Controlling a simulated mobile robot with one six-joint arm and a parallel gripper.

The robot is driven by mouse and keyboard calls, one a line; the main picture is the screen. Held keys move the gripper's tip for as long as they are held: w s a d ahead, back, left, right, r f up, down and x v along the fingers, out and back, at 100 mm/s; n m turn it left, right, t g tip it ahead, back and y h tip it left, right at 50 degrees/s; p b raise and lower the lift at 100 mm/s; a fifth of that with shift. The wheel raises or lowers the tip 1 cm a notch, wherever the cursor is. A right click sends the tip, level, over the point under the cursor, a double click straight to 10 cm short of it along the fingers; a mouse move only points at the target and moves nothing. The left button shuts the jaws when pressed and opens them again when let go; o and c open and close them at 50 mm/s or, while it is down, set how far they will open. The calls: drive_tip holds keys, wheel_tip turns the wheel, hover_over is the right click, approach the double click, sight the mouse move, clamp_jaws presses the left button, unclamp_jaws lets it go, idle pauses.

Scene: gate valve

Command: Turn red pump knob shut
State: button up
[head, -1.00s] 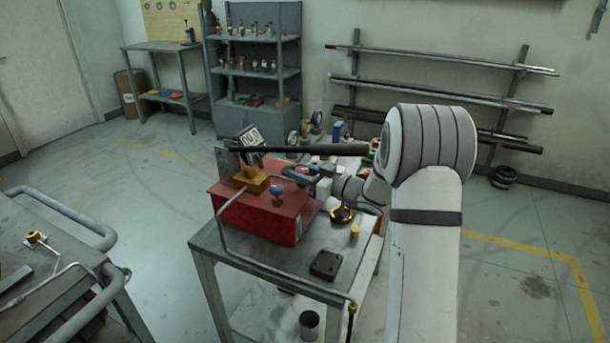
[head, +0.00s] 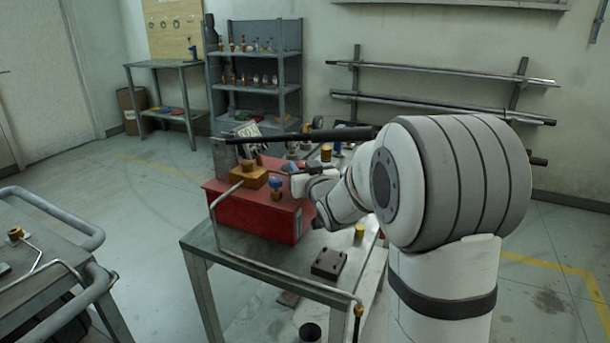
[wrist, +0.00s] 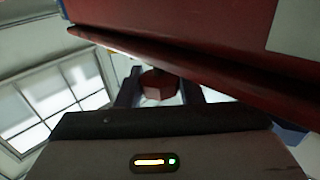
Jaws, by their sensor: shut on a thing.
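The red pump box (head: 258,215) stands on the table, with a brass block and a long black lever (head: 300,136) on top. My gripper is at the box's far right side in the head view, partly hidden behind my wrist. In the wrist view, my gripper (wrist: 158,88) has its two dark bluish fingers on either side of a red knob (wrist: 157,84). It is shut on this knob. The red box also fills the top of the wrist view (wrist: 215,40), close to the gripper. The knob is hidden in the head view.
The grey table (head: 262,268) holds a dark block (head: 330,263), a small yellow cylinder (head: 359,231) and a bent pipe along its front edge. Another bench (head: 50,290) stands at the left. A shelf rack (head: 258,75) is at the back. Open floor lies between.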

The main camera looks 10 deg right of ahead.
drive_tip(key=shift+r, duration=0.25)
drive_tip(key=o, duration=1)
drive_tip(key=shift+w+f, duration=0.1)
drive_tip(key=shift+f, duration=0.05)
drive_tip(key=shift+c, duration=0.2)
drive_tip(key=s+d, duration=0.1)
drive_tip(key=s, duration=0.6)
drive_tip(key=shift+s, duration=0.4)
drive_tip(key=s+r+g+h+p, duration=0.1)
drive_tip(key=s+g+p, duration=0.4)
drive_tip(key=s, duration=0.5)
drive_tip(key=s+r+m+g+h+p, duration=0.1)
drive_tip(key=s+r+g+p, duration=0.3)
drive_tip(key=s+p, duration=0.4)
drive_tip(key=s+r+g+p, duration=0.3)
drive_tip(key=s+g+p, duration=0.3)
drive_tip(key=s, duration=0.6)
drive_tip(key=shift+a+r+m+h+p, duration=0.15)
drive_tip(key=shift+r+m+h+p, duration=0.15)
drive_tip(key=shift+m+h, duration=0.1)
